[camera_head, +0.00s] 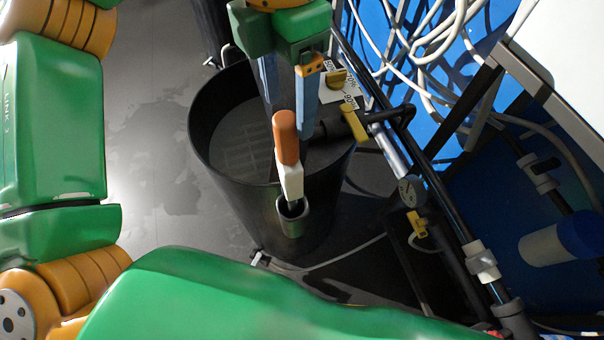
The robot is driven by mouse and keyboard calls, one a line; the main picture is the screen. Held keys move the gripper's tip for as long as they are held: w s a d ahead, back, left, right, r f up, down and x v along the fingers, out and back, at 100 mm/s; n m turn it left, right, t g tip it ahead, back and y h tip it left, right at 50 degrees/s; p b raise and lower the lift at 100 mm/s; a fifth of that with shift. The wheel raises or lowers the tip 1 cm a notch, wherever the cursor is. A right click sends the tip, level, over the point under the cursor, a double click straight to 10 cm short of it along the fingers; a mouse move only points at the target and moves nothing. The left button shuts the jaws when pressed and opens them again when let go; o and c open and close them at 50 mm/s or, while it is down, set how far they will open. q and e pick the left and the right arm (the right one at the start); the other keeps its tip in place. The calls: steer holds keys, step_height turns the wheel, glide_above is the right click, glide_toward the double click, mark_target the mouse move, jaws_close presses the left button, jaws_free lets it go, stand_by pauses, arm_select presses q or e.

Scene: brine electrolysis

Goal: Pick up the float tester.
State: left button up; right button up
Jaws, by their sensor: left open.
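The float tester (286,138) has an orange rounded top and a white lower body. It stands slightly tilted in a small grey cup-like holder (292,220) at the near side of a black tank; its lower end is hidden in the holder. My left gripper (288,112) comes down from the top of the view, with its two blue fingers apart. The fingers reach down on either side of the orange top, or just behind it; I cannot tell the depth or any touch. My right gripper is not in view.
The round black tank (205,140) stands open around the fingers. A black pipe frame (450,220) with yellow-handled valves (353,122) and a gauge (411,190) runs close on the right. White hoses (430,40) hang at the upper right. Grey floor (160,130) is clear left of the tank.

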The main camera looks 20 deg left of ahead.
mark_target(287, 141)
arm_select(q)
steer(key=s+f, duration=0.1)
steer(key=s+f+p, duration=0.1)
steer(key=s, duration=0.1)
steer(key=shift+a+f, duration=0.2)
steer(key=f, duration=0.2)
steer(key=w+f, duration=0.1)
steer(key=shift+w+d, duration=0.1)
steer(key=shift+d, duration=0.25)
steer(key=shift+w, duration=0.2)
steer(key=shift+s+a, duration=0.1)
steer(key=shift+s, duration=0.25)
steer(key=c, duration=1)
jaws_close()
steer(key=shift+w, duration=0.15)
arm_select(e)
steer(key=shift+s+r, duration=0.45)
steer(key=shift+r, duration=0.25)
